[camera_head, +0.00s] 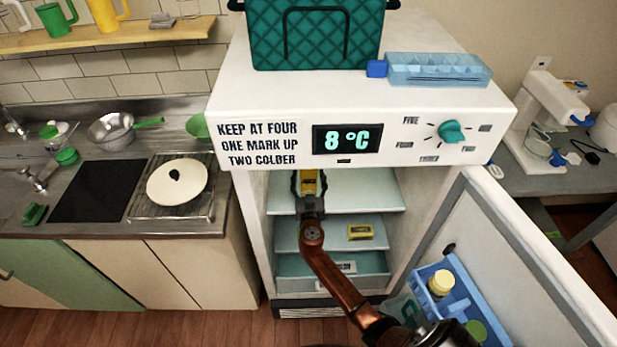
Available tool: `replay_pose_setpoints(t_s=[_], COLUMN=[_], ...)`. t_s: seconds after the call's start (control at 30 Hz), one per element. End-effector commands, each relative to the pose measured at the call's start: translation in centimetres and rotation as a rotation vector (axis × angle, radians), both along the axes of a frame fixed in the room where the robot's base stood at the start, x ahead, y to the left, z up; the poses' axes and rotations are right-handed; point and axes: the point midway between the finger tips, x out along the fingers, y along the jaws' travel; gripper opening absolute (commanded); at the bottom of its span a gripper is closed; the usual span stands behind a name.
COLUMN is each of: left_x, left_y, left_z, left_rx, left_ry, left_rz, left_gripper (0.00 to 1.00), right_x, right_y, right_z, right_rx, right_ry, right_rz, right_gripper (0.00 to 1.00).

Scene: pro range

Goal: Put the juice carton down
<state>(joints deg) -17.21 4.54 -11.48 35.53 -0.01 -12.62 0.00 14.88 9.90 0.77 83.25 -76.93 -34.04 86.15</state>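My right gripper (309,184) is inside the open fridge (255,215), at the upper shelf (365,190). Its arm comes in from the lower right. Its fingers are on either side of a yellow object, which looks like the juice carton (309,182), and appear shut on it. The gripper and the fridge's top panel hide most of the carton. I cannot tell whether its base touches the shelf. My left gripper is not in view.
A small yellow item (360,231) sits on the middle shelf. The fridge door (510,240) stands open at right, with a blue door bin (445,280) holding a yellow-lidded jar (441,283). The panel reads 8 °C beside a teal dial (452,132). The upper shelf's right side is clear.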

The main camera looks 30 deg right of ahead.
Motion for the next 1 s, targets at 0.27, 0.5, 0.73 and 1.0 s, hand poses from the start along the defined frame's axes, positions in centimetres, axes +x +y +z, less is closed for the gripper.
replay_pose_setpoints(t_s=[0.27,0.5,0.73,1.0], left_x=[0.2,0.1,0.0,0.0], left_y=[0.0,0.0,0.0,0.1], left_z=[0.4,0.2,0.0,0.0], left_rx=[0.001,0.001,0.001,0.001], left_ry=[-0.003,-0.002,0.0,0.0], left_rz=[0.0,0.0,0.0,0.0], left_gripper=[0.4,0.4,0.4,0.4], right_x=[-2.8,-7.1,-9.7,-10.3], right_y=[1.6,4.3,5.9,6.3], right_z=[0.1,0.1,0.1,0.3], right_rx=[0.004,0.002,0.001,-0.001], right_ry=[0.001,0.001,0.001,0.001], right_rz=[-0.001,0.0,-0.001,0.0], right_gripper=[0.62,0.62,0.62,0.62])
